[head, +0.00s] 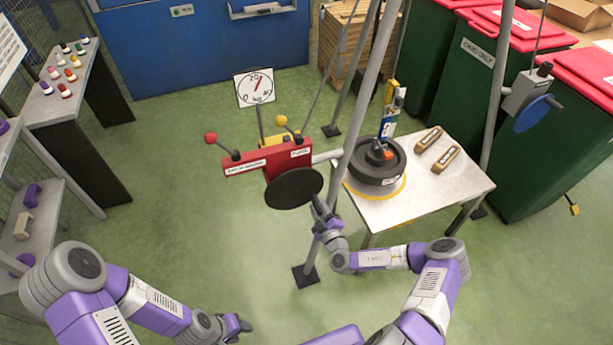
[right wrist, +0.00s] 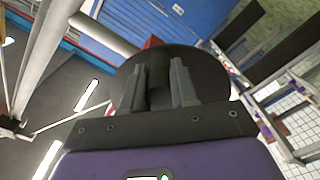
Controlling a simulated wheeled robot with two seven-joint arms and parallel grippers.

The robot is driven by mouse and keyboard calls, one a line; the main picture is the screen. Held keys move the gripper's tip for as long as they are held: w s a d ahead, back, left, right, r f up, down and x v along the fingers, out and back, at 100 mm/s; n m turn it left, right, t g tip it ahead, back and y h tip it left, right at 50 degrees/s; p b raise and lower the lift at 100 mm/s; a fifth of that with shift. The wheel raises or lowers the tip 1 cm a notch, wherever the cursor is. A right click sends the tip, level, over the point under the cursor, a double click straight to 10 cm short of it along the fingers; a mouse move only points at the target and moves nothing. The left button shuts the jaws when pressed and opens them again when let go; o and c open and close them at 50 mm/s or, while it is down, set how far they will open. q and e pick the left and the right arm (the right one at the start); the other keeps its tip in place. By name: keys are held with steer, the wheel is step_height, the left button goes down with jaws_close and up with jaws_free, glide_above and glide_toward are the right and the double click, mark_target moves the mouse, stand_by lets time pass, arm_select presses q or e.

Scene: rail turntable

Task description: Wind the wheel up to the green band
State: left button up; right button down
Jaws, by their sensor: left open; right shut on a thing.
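The black wheel (head: 293,188) is a disc on the front of a red box (head: 267,161) with labels, below the tripod's centre. My right gripper (head: 318,205) is at the wheel's lower right edge. In the right wrist view its two fingers (right wrist: 160,88) are shut on a dark handle (right wrist: 159,95) in front of the wheel (right wrist: 212,72). My left gripper (head: 238,326) is open and empty, low over the floor at the bottom. I cannot make out a green band.
A white table (head: 425,200) holds a black weight (head: 377,163) and two brown blocks (head: 437,148). Grey poles (head: 360,110) rise close to my right gripper. A blue disc (head: 530,113) hangs at right, before green bins (head: 545,160).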

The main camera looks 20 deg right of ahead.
steer(key=shift+s+a+f, duration=0.15)
steer(key=shift+a+f, duration=0.2)
steer(key=shift+f, duration=0.1)
steer(key=shift+a+f+m+b, duration=0.35)
steer(key=shift+a+m, duration=0.2)
steer(key=shift+m, duration=0.4)
steer(key=shift+a+f+m+b, duration=0.25)
steer(key=shift+a+f+m, duration=0.25)
steer(key=shift+m, duration=0.45)
steer(key=shift+r, duration=0.1)
steer(key=c, duration=0.7)
jaws_free()
steer(key=shift+r, duration=0.15)
steer(key=shift+d, duration=0.1)
